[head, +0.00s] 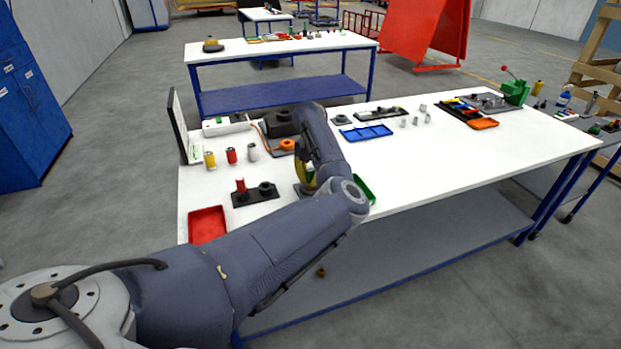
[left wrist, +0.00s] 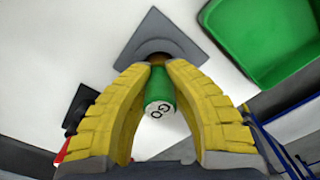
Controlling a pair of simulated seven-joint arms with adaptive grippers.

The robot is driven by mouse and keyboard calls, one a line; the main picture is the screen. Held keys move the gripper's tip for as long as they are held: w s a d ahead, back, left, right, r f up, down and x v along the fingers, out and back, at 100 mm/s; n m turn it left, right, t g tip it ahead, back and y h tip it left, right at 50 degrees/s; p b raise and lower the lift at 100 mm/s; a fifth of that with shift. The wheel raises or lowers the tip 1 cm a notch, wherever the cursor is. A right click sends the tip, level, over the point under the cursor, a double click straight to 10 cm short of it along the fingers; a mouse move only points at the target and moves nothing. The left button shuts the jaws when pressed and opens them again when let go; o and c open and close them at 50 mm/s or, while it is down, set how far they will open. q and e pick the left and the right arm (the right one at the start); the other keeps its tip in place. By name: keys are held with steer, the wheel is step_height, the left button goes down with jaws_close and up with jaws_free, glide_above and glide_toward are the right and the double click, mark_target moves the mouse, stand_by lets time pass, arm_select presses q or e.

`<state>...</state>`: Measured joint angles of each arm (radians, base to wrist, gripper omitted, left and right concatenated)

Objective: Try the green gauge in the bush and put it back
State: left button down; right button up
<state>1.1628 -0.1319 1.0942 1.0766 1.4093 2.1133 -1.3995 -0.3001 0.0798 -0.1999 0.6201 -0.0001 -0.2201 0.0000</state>
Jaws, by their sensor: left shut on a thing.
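My left gripper (left wrist: 157,66) has its yellow fingers shut on the green gauge (left wrist: 160,88), whose pale end face reads "GO". The gauge's far end points at the dark round bush (left wrist: 158,46) on a grey square plate (left wrist: 185,42). A brownish part shows between the fingertips; I cannot tell how deep the gauge sits in the bush. My right gripper is in neither view.
A green tray (left wrist: 262,40) lies close to the right of the plate in the left wrist view. In the head view a red tray (head: 207,224), a dark block with a red plug (head: 240,186) and several small cylinders (head: 231,155) stand left of my arm.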

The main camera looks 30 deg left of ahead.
mark_target(310, 169)
arm_select(q)
steer(key=shift+r, duration=3.65)
